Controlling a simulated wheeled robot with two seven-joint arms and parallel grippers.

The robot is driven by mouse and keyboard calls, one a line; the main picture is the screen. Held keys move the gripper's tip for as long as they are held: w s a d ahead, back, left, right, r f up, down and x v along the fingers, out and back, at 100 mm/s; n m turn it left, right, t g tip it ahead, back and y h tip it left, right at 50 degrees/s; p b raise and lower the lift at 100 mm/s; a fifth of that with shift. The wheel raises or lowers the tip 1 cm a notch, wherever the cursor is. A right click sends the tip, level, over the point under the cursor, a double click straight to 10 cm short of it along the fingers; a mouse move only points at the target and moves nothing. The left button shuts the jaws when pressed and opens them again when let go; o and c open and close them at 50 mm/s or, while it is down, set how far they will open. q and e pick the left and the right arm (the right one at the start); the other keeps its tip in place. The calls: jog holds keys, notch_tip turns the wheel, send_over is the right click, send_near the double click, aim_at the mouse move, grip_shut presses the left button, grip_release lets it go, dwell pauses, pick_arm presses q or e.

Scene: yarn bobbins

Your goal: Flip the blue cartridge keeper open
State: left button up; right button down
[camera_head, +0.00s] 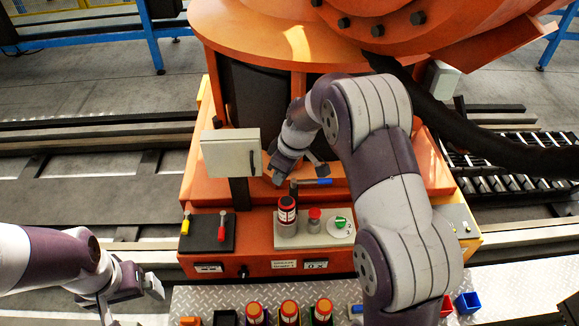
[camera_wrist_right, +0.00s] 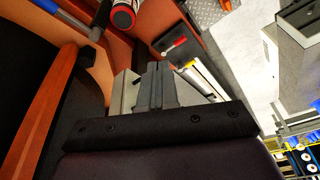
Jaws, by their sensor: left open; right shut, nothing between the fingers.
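The blue cartridge keeper (camera_head: 317,181) is a bar with a blue end, lying roughly level behind the red and black cartridge (camera_head: 287,212) on the grey panel. The keeper's blue end also shows at the top left of the right wrist view (camera_wrist_right: 62,14), with its grey part near the cartridge (camera_wrist_right: 123,14). My right gripper (camera_head: 279,178) is shut and empty, just left of the keeper and behind the cartridge. Its closed fingers (camera_wrist_right: 158,82) show in the wrist view, apart from the keeper. My left gripper (camera_head: 146,284) is open and empty at the lower left.
A grey box (camera_head: 231,152) on a post stands left of my right gripper. A black plate with yellow and red handles (camera_head: 207,232) lies left of the panel. A red button (camera_head: 315,213) and green knob (camera_head: 341,223) sit right of the cartridge. Several cartridges (camera_head: 289,308) stand in front.

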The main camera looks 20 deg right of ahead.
jog(key=s+r+m+h+p, duration=0.1)
jog(key=s+r+m+p, duration=0.2)
jog(key=s+r, duration=0.3)
jog(key=shift+s+r+p, duration=0.3)
jog(key=shift+s+p, duration=0.05)
jog(key=shift+p, duration=0.1)
jog(key=shift+d, duration=0.1)
jog(key=s+r+m+p, duration=0.2)
jog(key=s+r+p, duration=0.2)
jog(key=s, duration=0.3)
jog(key=s+r+m+h+p, duration=0.1)
jog(key=s+r+m+p, duration=0.2)
jog(key=s+r+p, duration=0.2)
jog(key=s+r, duration=0.1)
jog(key=s, duration=0.2)
jog(key=shift+d+r+g, duration=0.3)
jog(key=shift+d+r, duration=0.05)
